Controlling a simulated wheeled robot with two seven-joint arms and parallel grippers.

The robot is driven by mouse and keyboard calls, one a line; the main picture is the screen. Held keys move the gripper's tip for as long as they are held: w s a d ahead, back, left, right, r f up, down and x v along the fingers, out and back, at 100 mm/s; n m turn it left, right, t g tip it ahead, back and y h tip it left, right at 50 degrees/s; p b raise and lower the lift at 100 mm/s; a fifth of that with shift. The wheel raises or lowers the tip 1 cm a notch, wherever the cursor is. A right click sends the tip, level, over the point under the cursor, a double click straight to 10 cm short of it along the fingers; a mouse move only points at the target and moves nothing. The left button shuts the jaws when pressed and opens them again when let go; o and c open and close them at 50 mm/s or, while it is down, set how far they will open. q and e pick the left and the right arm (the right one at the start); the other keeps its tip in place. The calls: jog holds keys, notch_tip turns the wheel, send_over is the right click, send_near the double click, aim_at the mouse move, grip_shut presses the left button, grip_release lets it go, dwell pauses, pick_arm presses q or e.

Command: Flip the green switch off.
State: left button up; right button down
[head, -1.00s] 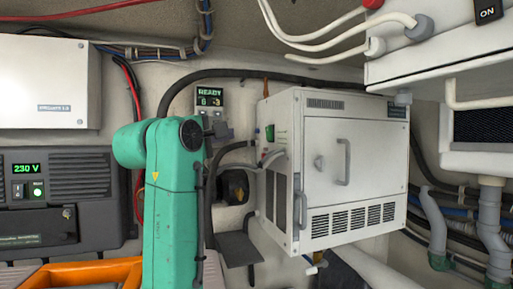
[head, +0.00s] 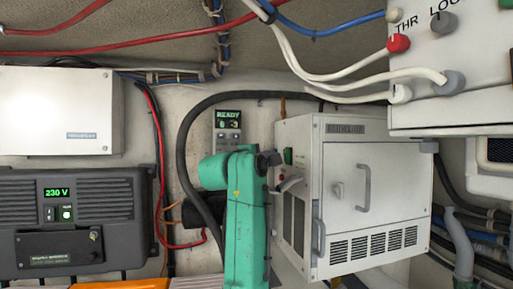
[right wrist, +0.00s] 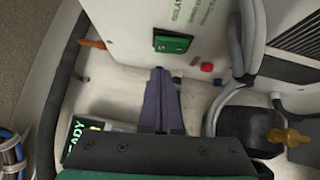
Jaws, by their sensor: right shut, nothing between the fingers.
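The green switch (head: 288,156) sits on the left side wall of the white cabinet (head: 300,131), near its upper front. In the right wrist view the green switch (right wrist: 172,42) shows as a green rocker in a dark frame; I cannot tell its position. My right gripper (right wrist: 160,72) is shut and empty, its two dark fingers together. Its tips appear just below the switch in that view, and I see no clear contact. In the head view my teal right arm stands left of the cabinet and its fingers are mostly hidden. My left gripper is not in view.
A red knob (right wrist: 207,67) sits beside the switch on the same panel. A READY display (head: 228,118) is on the wall behind my arm. A dark 230 V unit (head: 70,245) is at left. Cables and a hose (head: 186,150) run around the arm.

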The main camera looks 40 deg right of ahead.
aim_at(284, 151)
jog(key=shift+s+d+r+p, duration=0.15)
jog(key=shift+s+d, duration=0.15)
jog(key=shift+d, duration=0.3)
jog(key=shift+s+d+r+p, duration=0.15)
jog(key=shift+s+d, duration=0.15)
jog(key=shift+d, duration=0.3)
jog(key=shift+f, duration=0.15)
jog(key=shift+d, duration=0.15)
